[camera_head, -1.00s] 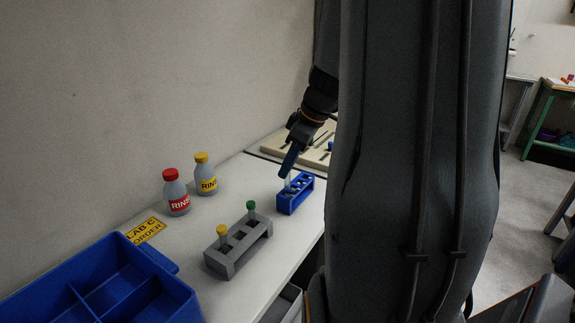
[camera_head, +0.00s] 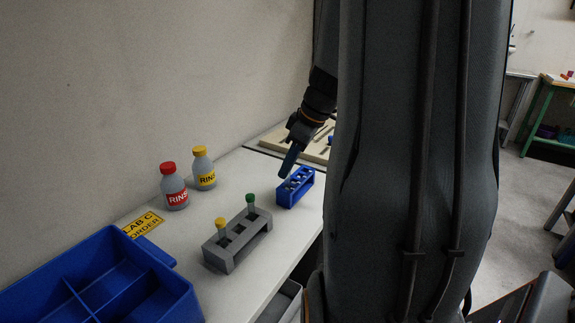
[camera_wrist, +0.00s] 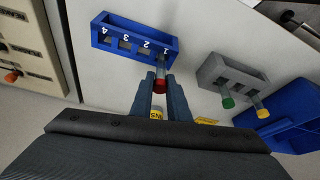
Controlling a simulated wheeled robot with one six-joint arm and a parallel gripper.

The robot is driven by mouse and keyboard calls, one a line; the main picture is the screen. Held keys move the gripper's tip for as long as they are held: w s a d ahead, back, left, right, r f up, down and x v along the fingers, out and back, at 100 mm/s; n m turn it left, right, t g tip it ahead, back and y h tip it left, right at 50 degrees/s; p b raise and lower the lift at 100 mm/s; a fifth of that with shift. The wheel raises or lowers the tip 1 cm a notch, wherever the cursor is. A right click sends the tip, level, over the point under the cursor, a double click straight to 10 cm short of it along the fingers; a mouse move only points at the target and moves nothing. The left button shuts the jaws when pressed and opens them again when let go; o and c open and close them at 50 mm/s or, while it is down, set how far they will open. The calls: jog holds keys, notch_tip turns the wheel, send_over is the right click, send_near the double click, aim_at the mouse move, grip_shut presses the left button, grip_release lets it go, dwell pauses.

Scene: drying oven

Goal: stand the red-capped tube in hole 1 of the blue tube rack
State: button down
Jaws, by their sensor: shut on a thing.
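The blue tube rack (camera_head: 296,187) stands on the bench; in the wrist view the rack (camera_wrist: 118,50) shows numbered holes, with hole 1 at the end nearest my gripper. My gripper (camera_wrist: 160,88) is shut on the red-capped tube (camera_wrist: 160,84), with its fingers either side of the red cap. The tube's clear body runs from the cap to the hole 1 end of the rack. Its lower end seems to be at or in hole 1; I cannot tell how deep. In the head view my gripper (camera_head: 286,172) is just above the rack's left end, and the red cap is hidden.
A grey rack (camera_head: 236,243) with a yellow-capped and a green-capped tube stands nearer. Two rinse bottles (camera_head: 173,187) (camera_head: 204,170) stand by the wall. A blue divided bin (camera_head: 158,252) is at front left. A beige board (camera_head: 275,138) lies behind the blue rack.

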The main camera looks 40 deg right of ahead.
jog(key=shift+f+b, duration=0.65)
jog(key=shift+f, duration=0.2)
jog(key=c, duration=1.6)
grip_release()
jog(key=shift+r, duration=0.15)
jog(key=v, duration=0.7)
jog(key=shift+s+d+r, duration=0.1)
jog(key=shift+r, duration=0.2)
